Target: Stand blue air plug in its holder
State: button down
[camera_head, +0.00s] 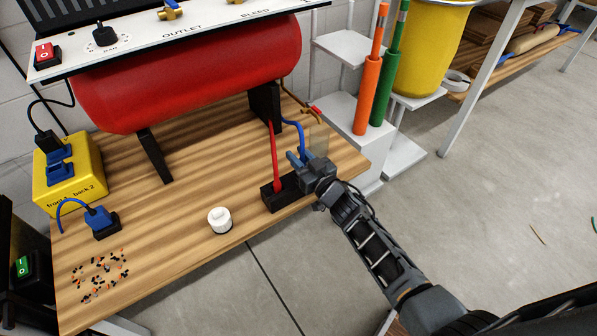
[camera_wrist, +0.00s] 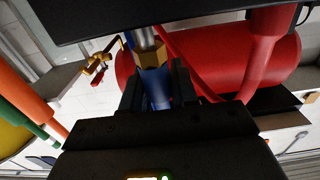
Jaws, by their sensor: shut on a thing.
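The black holder block (camera_head: 283,197) sits near the right front of the wooden bench, with a red plug (camera_head: 276,184) standing in it. My gripper (camera_head: 304,168) is at the holder's right end, shut on the blue air plug, whose blue hose (camera_head: 300,135) rises behind it. In the wrist view the blue plug (camera_wrist: 158,92) is between the fingers, with its brass collar (camera_wrist: 152,55) and silver tip pointing at the dark block (camera_wrist: 150,14). Whether the tip is inside a hole is hidden. The red plug also shows in the wrist view (camera_wrist: 265,45).
A red tank (camera_head: 190,75) stands behind on the bench. A white knobbed piece (camera_head: 219,220) is left of the holder. A yellow box (camera_head: 68,178) and blue connector (camera_head: 100,220) are at the left. Orange (camera_head: 367,85) and green (camera_head: 385,90) tubes stand at the right.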

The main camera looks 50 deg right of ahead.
jog(key=shift+w+f+b, duration=0.1)
jog(key=shift+f+b, duration=1.15)
jog(key=shift+f, duration=0.7)
jog(key=shift+f, duration=0.2)
jog(key=c, duration=0.9)
grip_release()
jog(key=shift+o, duration=0.2)
jog(key=shift+r, duration=0.15)
